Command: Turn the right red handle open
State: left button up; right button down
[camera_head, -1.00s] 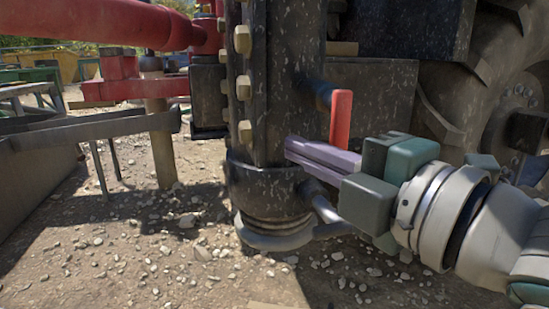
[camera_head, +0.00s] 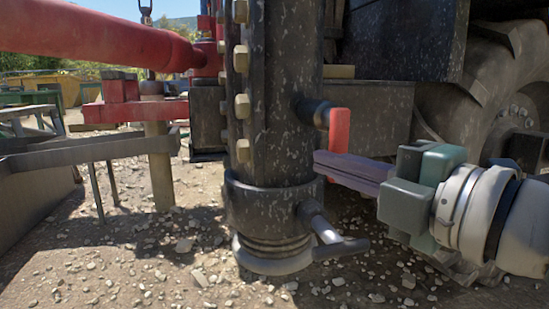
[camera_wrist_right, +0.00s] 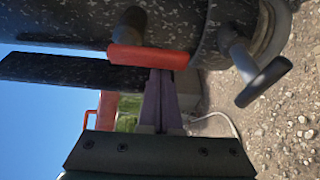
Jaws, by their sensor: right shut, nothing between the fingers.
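The red handle (camera_head: 339,132) hangs straight down from a dark stub on the right side of the black speckled pipe (camera_head: 275,120). In the right wrist view the red handle (camera_wrist_right: 150,56) lies across the picture just beyond my fingertips. My right gripper (camera_head: 318,162) is shut and empty, its purple fingers side by side. In the head view its fingertips overlap the lower part of the handle; I cannot tell whether they touch it. The right gripper also shows in the right wrist view (camera_wrist_right: 160,76). My left gripper is not in view.
A grey lever (camera_head: 340,248) sticks out from the pipe's lower collar (camera_head: 265,200). A large tyre (camera_head: 500,80) and a dark box stand behind on the right. Red pipework (camera_head: 100,40) and metal rails are on the left. Stony ground lies open in front.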

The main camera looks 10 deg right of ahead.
jog(key=shift+d+n+p, duration=0.15)
jog(key=shift+n+p, duration=0.15)
jog(key=shift+p, duration=0.1)
